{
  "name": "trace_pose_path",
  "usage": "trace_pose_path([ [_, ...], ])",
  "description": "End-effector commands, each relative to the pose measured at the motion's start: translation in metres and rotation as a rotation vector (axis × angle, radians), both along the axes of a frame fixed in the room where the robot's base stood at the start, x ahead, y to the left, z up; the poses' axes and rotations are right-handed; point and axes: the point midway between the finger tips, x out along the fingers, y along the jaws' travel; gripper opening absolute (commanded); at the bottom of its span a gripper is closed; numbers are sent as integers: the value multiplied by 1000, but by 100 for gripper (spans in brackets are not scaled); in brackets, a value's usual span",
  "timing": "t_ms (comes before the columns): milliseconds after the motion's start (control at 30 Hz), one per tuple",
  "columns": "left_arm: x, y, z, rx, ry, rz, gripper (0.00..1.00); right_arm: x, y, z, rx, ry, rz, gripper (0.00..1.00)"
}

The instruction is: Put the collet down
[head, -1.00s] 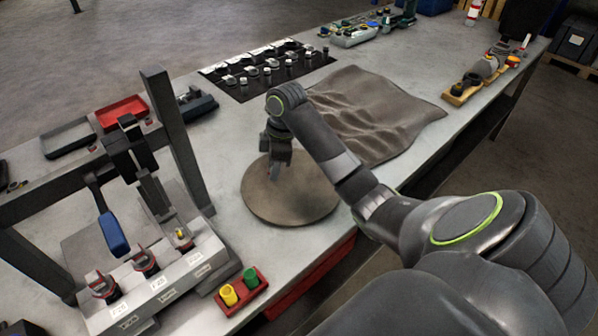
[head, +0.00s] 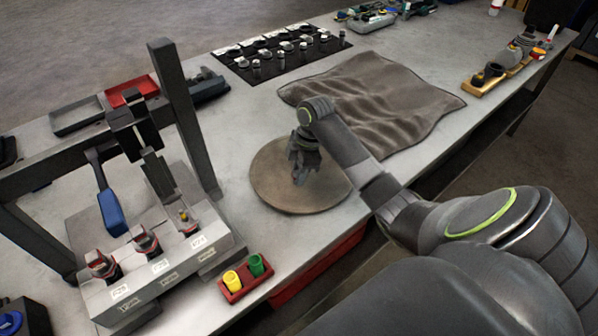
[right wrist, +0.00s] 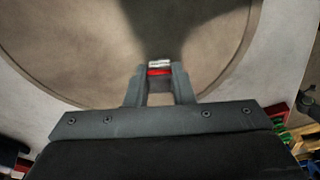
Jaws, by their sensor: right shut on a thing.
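My right gripper (head: 301,172) is above the round brown disc (head: 275,196) on the grey bench, with its fingers pointing down. In the right wrist view its fingers (right wrist: 159,72) are shut on a small silver piece with a red band, which I take for the collet (right wrist: 159,65). The disc's flat surface (right wrist: 75,50) fills most of that view beneath the collet. I cannot tell whether the collet touches the disc. In the head view the collet is too small to make out at the fingertips. My left gripper is not in view.
A press frame (head: 180,120) with a blue-handled lever (head: 112,212) and a labelled block (head: 165,268) stands at left. A red holder (head: 236,293) with yellow and green cups is in front. A crumpled brown cloth (head: 400,105) and a black mat (head: 250,78) with several small parts lie behind.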

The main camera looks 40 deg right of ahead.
Motion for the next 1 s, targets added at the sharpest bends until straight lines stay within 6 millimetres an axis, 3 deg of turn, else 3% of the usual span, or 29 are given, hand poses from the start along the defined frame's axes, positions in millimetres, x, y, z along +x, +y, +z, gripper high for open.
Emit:
trace_pose_path([
  [367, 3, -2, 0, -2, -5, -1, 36, 0, 0, -9, -1, -1, 1, 0],
  [400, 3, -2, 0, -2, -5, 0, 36, 0, 0, -9, -1, -1, 1, 23],
  [567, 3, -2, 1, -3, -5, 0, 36, 0, 0, -9, -1, -1, 1, 43],
  [867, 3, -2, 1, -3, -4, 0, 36, 0, 0, -7, -2, -2, 1, 43],
  [1000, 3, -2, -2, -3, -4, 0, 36, 0, -3, 4, -3, -5, 0, 43],
])
